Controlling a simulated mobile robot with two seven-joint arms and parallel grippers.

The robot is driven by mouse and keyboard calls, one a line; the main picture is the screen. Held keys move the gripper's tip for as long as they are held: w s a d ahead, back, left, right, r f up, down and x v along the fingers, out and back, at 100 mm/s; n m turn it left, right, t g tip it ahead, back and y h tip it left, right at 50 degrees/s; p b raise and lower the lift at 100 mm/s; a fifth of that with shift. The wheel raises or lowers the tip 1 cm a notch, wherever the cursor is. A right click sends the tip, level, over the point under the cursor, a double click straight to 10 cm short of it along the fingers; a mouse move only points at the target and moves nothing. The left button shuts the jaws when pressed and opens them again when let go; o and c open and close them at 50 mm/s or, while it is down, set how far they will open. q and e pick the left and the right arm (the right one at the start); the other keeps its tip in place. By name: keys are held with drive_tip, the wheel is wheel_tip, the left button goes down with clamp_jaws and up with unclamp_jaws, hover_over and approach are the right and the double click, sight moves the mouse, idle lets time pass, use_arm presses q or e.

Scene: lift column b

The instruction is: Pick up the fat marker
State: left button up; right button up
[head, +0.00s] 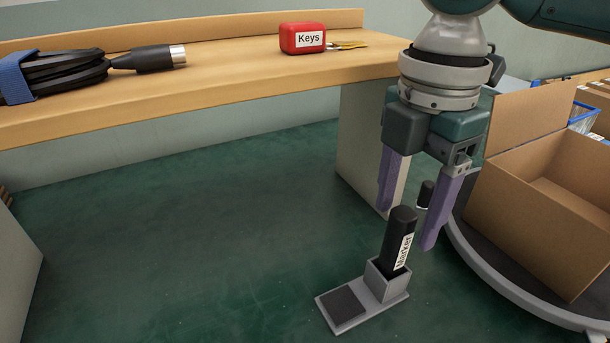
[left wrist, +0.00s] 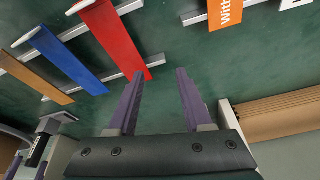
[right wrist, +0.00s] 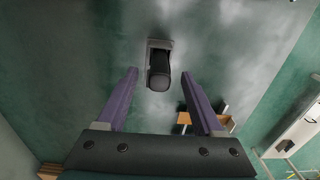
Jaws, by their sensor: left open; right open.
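The fat marker, a thick black cylinder with a white "Marker" label (head: 399,240), stands slightly tilted in a grey holder (head: 388,288) at lower centre right of the head view. My right gripper (head: 406,230) points down at the marker with its purple fingers apart, and the marker's top is near fingertip height. In the right wrist view the marker (right wrist: 159,72) shows end-on, in line with the gap between the open fingertips; contact is not visible. My left gripper (left wrist: 157,73) is open and empty in the left wrist view, and is outside the head view.
A wooden bench (head: 230,75) holds a red "Keys" box (head: 302,38) and a coiled black cable (head: 60,72). An open cardboard box (head: 530,190) stands on a round grey platform (head: 500,265) to the right. Red (left wrist: 112,38) and blue (left wrist: 62,58) panels lie near my left gripper.

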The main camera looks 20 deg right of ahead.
sight(395, 248)
use_arm(q)
drive_tip(key=shift+s+f, duration=0.15)
drive_tip(key=shift+f, duration=0.05)
use_arm(e)
drive_tip(key=shift+s+f, duration=0.1)
drive_tip(key=shift+f, duration=0.5)
use_arm(q)
drive_tip(key=shift+f+b, duration=0.65)
drive_tip(key=shift+b, duration=0.1)
use_arm(e)
wheel_tip(395, 248, down, 5)
drive_tip(key=shift+f, duration=0.2)
use_arm(q)
drive_tip(key=shift+a, duration=0.1)
use_arm(e)
drive_tip(key=shift+c, duration=1.3)
clamp_jaws()
